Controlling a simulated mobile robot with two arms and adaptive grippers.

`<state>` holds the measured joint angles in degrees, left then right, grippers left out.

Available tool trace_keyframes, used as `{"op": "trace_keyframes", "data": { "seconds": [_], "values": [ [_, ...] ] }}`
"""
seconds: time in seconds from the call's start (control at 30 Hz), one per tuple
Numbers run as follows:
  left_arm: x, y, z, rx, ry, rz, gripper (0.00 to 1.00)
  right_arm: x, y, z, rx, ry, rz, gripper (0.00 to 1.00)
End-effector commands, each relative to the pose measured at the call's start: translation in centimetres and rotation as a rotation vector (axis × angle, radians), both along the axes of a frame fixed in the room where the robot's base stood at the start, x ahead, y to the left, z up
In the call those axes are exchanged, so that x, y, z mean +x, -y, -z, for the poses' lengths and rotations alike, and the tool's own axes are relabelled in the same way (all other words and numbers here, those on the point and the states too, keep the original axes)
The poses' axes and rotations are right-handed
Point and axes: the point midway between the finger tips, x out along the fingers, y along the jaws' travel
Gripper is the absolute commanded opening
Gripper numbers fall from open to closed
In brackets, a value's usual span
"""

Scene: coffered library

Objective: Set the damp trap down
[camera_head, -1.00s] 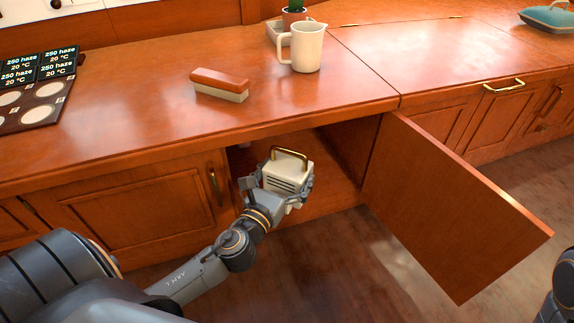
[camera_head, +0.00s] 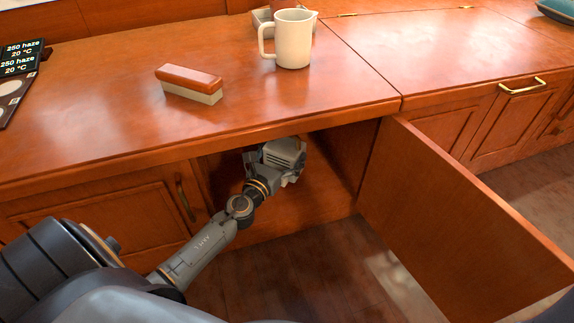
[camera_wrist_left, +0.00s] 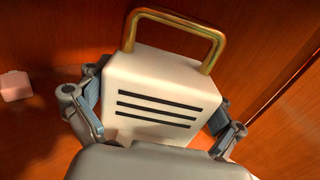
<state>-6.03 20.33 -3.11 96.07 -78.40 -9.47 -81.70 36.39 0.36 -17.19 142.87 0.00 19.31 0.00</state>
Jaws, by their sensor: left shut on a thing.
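The damp trap (camera_head: 287,153) is a cream box with dark slots on its face. In the left wrist view the damp trap (camera_wrist_left: 160,100) also shows a brass loop handle on top. My left gripper (camera_head: 272,158) is shut on it, with a finger on each side, and holds it inside the open cupboard (camera_head: 318,190) under the counter. In the left wrist view the left gripper (camera_wrist_left: 155,122) covers the lower part of the trap. Whether the trap's underside touches the cupboard floor is hidden. My right gripper is not in view.
The cupboard door (camera_head: 450,215) stands open to the right. The counter (camera_head: 120,110) edge lies just above my left gripper. On the counter are a brush-like block (camera_head: 190,84) and a white mug (camera_head: 293,40). A small pale object (camera_wrist_left: 15,86) sits left of the trap in the wrist view.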

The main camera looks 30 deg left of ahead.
Motion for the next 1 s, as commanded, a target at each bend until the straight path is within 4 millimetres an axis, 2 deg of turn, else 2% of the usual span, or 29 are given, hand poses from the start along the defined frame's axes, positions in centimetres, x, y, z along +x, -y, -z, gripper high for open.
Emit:
{"op": "trace_keyframes", "data": {
  "seconds": [0.03, 0.1, 0.33, 0.57, 0.7, 0.83, 1.0],
  "values": [
    [1.4, -0.5, 1.0, 0.0, 0.005, -0.002, 0.59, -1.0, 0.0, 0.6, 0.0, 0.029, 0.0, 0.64],
    [2.2, -0.7, 2.7, -0.001, 0.002, -0.001, 0.59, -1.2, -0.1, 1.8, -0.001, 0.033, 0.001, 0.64],
    [4.4, -1.5, 5.2, -0.001, 0.002, 0.0, 0.59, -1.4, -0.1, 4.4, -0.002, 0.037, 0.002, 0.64],
    [5.1, -1.7, 5.8, -0.001, 0.001, -0.001, 0.59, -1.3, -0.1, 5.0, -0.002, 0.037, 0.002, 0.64],
    [5.9, -2.0, 7.1, -0.001, 0.002, -0.001, 0.59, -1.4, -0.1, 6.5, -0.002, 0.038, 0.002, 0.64],
    [5.7, -1.9, 9.0, -0.001, 0.001, 0.0, 0.59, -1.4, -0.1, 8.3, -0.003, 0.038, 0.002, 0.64],
    [5.7, -1.9, 9.6, -0.001, 0.001, 0.0, 0.59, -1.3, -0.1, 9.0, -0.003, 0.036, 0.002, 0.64]
  ]
}}
